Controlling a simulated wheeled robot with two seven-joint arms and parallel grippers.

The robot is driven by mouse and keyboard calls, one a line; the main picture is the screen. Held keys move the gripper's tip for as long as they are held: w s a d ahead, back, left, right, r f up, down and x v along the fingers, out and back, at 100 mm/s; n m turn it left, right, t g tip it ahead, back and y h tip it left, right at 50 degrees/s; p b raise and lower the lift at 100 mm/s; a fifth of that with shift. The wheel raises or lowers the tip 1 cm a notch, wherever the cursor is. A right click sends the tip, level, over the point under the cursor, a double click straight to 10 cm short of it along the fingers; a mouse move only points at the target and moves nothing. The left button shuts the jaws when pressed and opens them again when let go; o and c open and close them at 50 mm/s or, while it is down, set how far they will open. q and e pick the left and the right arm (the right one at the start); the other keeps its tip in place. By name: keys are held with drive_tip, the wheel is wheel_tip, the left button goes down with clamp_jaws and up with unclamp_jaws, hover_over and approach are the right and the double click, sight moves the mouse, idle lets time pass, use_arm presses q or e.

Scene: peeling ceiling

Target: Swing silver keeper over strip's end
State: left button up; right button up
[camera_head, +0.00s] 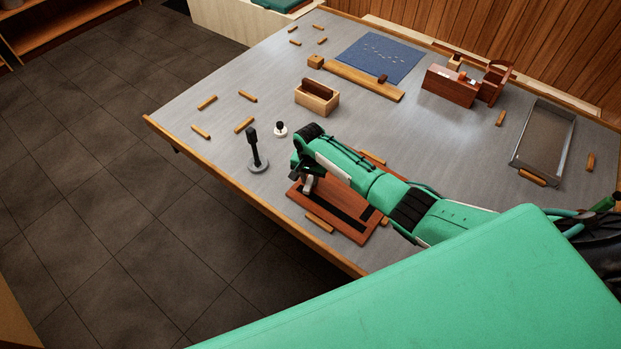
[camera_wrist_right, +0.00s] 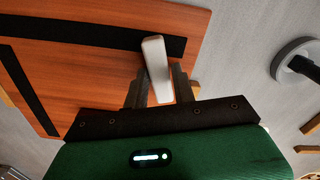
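The silver keeper (camera_wrist_right: 155,62) is a pale, narrow bar in the right wrist view. It stretches from the black strip (camera_wrist_right: 100,32) back between the fingers of my right gripper (camera_wrist_right: 160,82). Both fingers lie close along its sides and appear to hold it. The strip lies on an orange-brown wooden board (camera_wrist_right: 90,75); the board also shows in the head view (camera_head: 298,200). There my right gripper (camera_head: 311,182) reaches down at the board's far left corner, and my arm hides part of the board. My left gripper is not in view.
A black post on a round grey base (camera_head: 257,160) and a small white-based knob (camera_head: 280,129) stand left of the board. A wooden box (camera_head: 317,101), a blue mat (camera_head: 400,52) and a metal tray (camera_head: 516,163) lie farther off. Small wooden sticks are scattered around.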

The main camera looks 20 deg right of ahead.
sight(310, 181)
drive_tip(key=shift+o, duration=1.4)
drive_tip(key=shift+r, duration=0.1)
wheel_tip(310, 181, up, 14)
drive_tip(key=b, duration=0.2)
drive_tip(key=shift+f, duration=0.25)
